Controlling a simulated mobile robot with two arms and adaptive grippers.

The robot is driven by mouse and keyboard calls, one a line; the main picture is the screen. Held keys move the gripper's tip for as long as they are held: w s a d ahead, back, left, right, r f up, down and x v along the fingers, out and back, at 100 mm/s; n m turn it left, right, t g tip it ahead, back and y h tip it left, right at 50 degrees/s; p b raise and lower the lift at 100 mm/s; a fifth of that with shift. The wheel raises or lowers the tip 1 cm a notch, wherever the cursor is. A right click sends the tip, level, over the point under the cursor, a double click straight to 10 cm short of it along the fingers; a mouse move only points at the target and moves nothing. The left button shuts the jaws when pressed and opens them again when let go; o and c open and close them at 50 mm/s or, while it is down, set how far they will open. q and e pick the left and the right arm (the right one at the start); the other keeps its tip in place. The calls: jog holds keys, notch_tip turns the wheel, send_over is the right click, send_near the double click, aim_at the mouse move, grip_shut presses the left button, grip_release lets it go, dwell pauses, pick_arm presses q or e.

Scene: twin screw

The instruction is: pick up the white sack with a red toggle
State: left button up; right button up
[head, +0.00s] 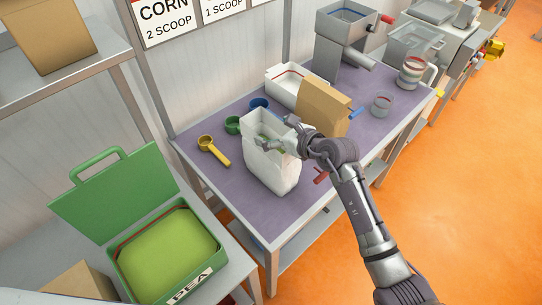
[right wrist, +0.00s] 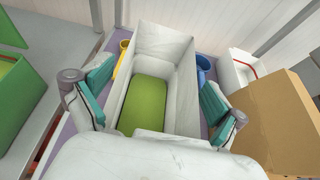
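A white open-topped sack (head: 272,170) stands upright near the front of the purple-topped table, with green contents inside. In the right wrist view the same sack (right wrist: 165,50) fills the middle. My right gripper (head: 279,134) is at its top. In the right wrist view its teal-padded fingers (right wrist: 158,95) are spread on either side of the sack, with no clear grip on it. A small red piece (head: 322,176) shows right of the sack, below my wrist; I cannot tell whether it is a toggle on it. My left gripper is not in view.
A brown box (head: 322,108) and another white container (head: 286,82) with a red line stand behind. Yellow (head: 212,150), green (head: 232,125) and blue (head: 259,104) scoops lie left. A green PEA bin (head: 118,252) stands front left. The table's front left corner is clear.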

jog(key=c, duration=0.8)
jog(key=shift+w+r, duration=0.1)
jog(key=shift+r, duration=0.05)
jog(key=shift+c, duration=0.5)
